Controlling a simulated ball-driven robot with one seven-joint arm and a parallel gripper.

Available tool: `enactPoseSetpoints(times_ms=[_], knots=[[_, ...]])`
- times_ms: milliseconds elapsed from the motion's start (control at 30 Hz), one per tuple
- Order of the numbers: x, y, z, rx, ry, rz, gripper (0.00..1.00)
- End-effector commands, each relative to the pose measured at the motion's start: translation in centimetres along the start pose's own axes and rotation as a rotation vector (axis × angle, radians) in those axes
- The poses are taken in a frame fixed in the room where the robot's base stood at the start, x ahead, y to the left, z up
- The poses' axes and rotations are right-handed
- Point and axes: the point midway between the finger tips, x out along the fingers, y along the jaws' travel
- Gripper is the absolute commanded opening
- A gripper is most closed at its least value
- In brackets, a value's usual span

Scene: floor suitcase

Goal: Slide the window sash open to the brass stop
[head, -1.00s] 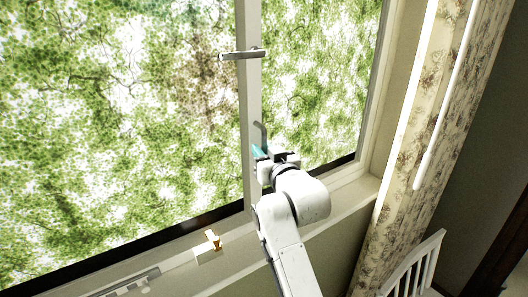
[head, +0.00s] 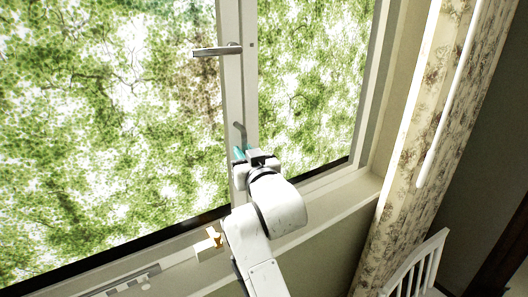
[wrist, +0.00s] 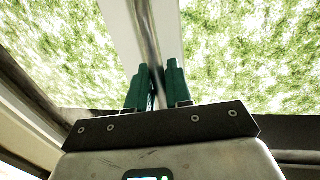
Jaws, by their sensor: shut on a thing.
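The window sash is the left pane, edged by a pale upright stile (head: 230,90) with a lever handle (head: 217,50) high on it. A grey upright pull bar (head: 240,132) stands lower on the stile. My gripper (head: 241,154) is shut on this bar, with teal fingers on either side of it. The wrist view shows the metal bar (wrist: 146,35) running up from between the fingers (wrist: 152,85). The brass stop (head: 214,236) sits on the lower track, left of the stile's foot. My arm hides part of the stile's foot, so I cannot tell the exact gap.
A fixed pale post (head: 250,85) stands right of the stile, with the right pane (head: 305,80) beyond it. A patterned curtain (head: 440,110) with a white rod (head: 447,110) hangs at right. A white slatted chair back (head: 418,268) stands at lower right.

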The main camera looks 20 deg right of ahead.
Motion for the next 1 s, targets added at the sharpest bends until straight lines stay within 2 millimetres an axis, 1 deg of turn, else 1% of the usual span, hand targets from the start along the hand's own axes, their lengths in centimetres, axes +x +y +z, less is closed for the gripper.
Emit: enactPoseSetpoints(times_ms=[33,100,233,333,633,667,700,800,1000], knots=[[-0.3,-2.2,0.6,-0.002,0.000,-0.014,0.00],[-0.6,-3.8,0.5,-0.002,0.001,-0.012,0.00],[-1.1,-5.7,0.3,-0.001,0.002,-0.008,0.00],[-1.2,-6.3,0.2,0.000,0.001,-0.005,0.00],[-1.2,-6.3,0.1,0.000,-0.001,-0.004,0.00],[-1.2,-6.3,0.1,0.000,-0.001,-0.004,0.22],[-1.2,-6.3,0.1,0.000,-0.001,-0.004,0.26],[-1.2,-6.3,0.1,0.000,0.000,-0.003,0.34],[-1.2,-6.2,0.0,0.000,0.001,-0.002,0.34]])
